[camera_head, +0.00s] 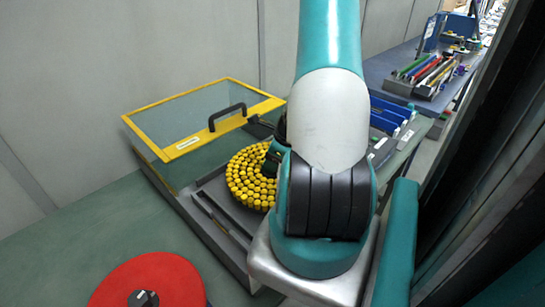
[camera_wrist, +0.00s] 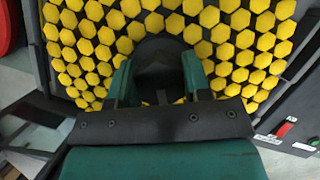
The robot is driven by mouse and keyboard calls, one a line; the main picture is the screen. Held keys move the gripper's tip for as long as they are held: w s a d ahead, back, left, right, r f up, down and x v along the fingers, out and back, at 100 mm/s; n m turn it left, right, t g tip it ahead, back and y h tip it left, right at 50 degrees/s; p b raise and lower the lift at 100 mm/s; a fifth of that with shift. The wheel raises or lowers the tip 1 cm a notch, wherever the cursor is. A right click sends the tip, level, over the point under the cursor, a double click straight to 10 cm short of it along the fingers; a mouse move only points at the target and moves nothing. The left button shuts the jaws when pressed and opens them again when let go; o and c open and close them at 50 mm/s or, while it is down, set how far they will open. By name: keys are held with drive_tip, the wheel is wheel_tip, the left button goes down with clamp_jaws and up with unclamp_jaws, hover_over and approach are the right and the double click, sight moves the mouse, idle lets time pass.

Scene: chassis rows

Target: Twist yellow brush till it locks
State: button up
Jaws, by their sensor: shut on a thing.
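The yellow brush (camera_head: 246,186) is a round disc covered with yellow hexagonal pads. It sits in a dark grey tray-like chassis, partly hidden behind my arm in the head view. In the wrist view the brush (camera_wrist: 219,33) fills the upper part, with a dark round hub (camera_wrist: 160,62) at its middle. My gripper (camera_wrist: 155,85) has its green fingers on either side of the hub and is shut on it. The fingertips' contact is partly dark and hard to see. Whether the brush is locked cannot be told.
A yellow-framed clear cover (camera_head: 190,112) with a black handle stands open behind the brush. A red disc (camera_head: 172,278) lies at the front left on the green bench (camera_head: 95,232). Blue parts (camera_head: 391,114) stand to the right. A dark upright structure borders the far right.

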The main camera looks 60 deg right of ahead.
drive_tip(key=o, duration=1.4)
drive_tip(key=shift+a+f+m, duration=0.1)
drive_tip(key=shift+f+m, duration=0.05)
drive_tip(key=shift+m, duration=0.15)
drive_tip(key=shift+c, duration=0.2)
drive_tip(key=v, duration=1.7)
drive_tip(key=shift+r+b, duration=0.25)
drive_tip(key=shift+b, duration=0.2)
drive_tip(key=shift+a, duration=0.1)
drive_tip(key=w+a+r+n+g+y+b, duration=0.1)
drive_tip(key=w+a+n, duration=0.5)
drive_tip(key=a+n, duration=0.4)
drive_tip(key=w+a+r+n+g+y+b, duration=0.1)
drive_tip(key=w+a+r+n, duration=0.1)
drive_tip(key=w+a+n, duration=0.6)
drive_tip(key=s+a+n+g, duration=0.1)
drive_tip(key=s+a+n, duration=0.2)
drive_tip(key=a+n, duration=0.5)
drive_tip(key=s+a+r+n+y, duration=0.1)
drive_tip(key=s+a+n, duration=0.3)
drive_tip(key=a+n, duration=0.3)
drive_tip(key=s+a+r+n+g+b, duration=0.1)
drive_tip(key=s+a+n, duration=0.3)
drive_tip(key=a+n, duration=0.4)
drive_tip(key=shift+a+n+g, duration=0.3)
drive_tip(key=shift+a, duration=0.15)
